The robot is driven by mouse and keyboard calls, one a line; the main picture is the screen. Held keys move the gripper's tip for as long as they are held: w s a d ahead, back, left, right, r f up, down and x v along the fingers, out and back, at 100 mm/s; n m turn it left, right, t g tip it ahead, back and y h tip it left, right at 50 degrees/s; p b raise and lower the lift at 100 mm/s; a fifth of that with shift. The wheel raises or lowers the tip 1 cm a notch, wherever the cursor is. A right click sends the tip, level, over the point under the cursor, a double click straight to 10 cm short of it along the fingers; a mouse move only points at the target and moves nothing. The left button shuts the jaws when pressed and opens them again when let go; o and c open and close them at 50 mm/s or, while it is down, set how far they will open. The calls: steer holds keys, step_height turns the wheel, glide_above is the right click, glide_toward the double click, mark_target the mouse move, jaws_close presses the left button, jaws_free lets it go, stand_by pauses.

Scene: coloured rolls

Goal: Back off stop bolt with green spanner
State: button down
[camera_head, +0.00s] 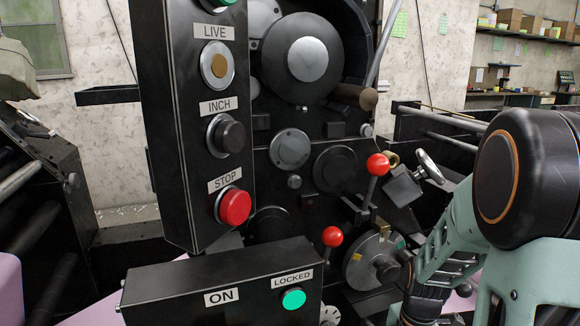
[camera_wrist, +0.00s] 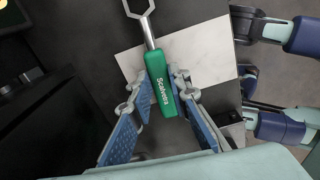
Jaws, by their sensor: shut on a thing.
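In the wrist view the green spanner (camera_wrist: 161,84) lies between the fingers of my gripper (camera_wrist: 160,92). The gripper is shut on its green handle, which bears white lettering. Its metal shank and open-ended jaw (camera_wrist: 139,8) point to the top of the picture, and the jaw is partly cut off by the edge. No bolt shows at the jaw. In the head view neither the spanner nor my fingertips can be made out, and my arm fills the right side. I cannot pick out the stop bolt for certain in either view.
A black panel (camera_head: 163,120) with LIVE, INCH and STOP buttons stands left of the machine. A box (camera_head: 165,297) marked ON and LOCKED has a lit green button. Red-knobbed levers (camera_head: 378,165) (camera_head: 332,237), a marked disc (camera_head: 358,268) and a handwheel (camera_head: 429,166) stick out near my arm.

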steer(key=shift+r+p, duration=2.45)
steer(key=shift+r, duration=0.55)
steer(key=shift+f, duration=0.1)
